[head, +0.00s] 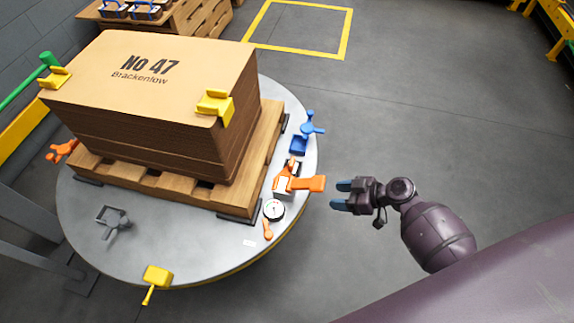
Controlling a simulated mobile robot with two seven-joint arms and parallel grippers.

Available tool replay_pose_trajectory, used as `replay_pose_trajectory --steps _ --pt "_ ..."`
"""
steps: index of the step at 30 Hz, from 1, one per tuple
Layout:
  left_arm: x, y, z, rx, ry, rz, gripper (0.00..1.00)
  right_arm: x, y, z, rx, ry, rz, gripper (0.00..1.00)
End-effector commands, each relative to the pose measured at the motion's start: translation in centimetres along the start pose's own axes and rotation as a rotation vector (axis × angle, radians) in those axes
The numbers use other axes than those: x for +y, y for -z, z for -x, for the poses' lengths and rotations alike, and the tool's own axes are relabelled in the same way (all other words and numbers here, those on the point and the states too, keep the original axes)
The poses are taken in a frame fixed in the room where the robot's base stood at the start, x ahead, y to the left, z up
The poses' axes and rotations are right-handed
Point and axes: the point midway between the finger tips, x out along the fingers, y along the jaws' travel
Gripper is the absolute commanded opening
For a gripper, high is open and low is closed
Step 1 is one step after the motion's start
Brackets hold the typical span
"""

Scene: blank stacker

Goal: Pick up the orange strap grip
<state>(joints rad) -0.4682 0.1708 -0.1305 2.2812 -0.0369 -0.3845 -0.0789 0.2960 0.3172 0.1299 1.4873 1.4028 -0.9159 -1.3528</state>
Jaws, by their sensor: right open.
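The orange strap grip (286,182) appears to be the orange tool lying near the right edge of the round grey turntable (180,253). It has a pale patch in its middle, and its orange handle (311,184) points right over the turntable's rim. A second orange tool (62,150) lies at the turntable's left edge, partly hidden by the stack. My right gripper (341,195) is open and empty, just right of the handle and apart from it, with its blue-tipped fingers pointing left. My left gripper is not in view.
A pallet (262,150) carries a cardboard stack (160,75) with yellow corner pieces. A blue tool (306,132), a round dial gauge (273,210), a grey tool (113,220) and a yellow mallet-like tool (156,278) lie around it. The floor (430,120) to the right is clear.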

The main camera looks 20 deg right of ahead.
Motion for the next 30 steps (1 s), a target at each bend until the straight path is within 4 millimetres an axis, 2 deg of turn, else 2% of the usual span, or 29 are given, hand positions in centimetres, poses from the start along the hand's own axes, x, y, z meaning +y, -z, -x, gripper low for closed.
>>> replay_pose_trajectory --steps 1,3,6,12,20,30 --pt "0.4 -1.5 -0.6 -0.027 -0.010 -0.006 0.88 1.0 -1.1 -1.6 0.038 0.038 0.007 0.55" --pt "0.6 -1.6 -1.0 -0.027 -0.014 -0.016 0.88 2.5 -0.2 -2.6 0.116 0.071 0.042 0.55" --pt "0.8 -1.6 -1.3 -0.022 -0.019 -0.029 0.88 4.3 1.2 -3.6 0.218 0.094 0.089 0.55" --pt "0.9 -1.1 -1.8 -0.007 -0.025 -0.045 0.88 6.5 3.4 -4.3 0.351 0.105 0.151 0.55" --pt "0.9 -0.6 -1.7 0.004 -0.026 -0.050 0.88 7.0 4.7 -5.3 0.395 0.103 0.174 0.55" --pt "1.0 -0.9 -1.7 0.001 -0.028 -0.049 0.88 6.4 6.3 -9.2 0.393 0.103 0.173 0.55"
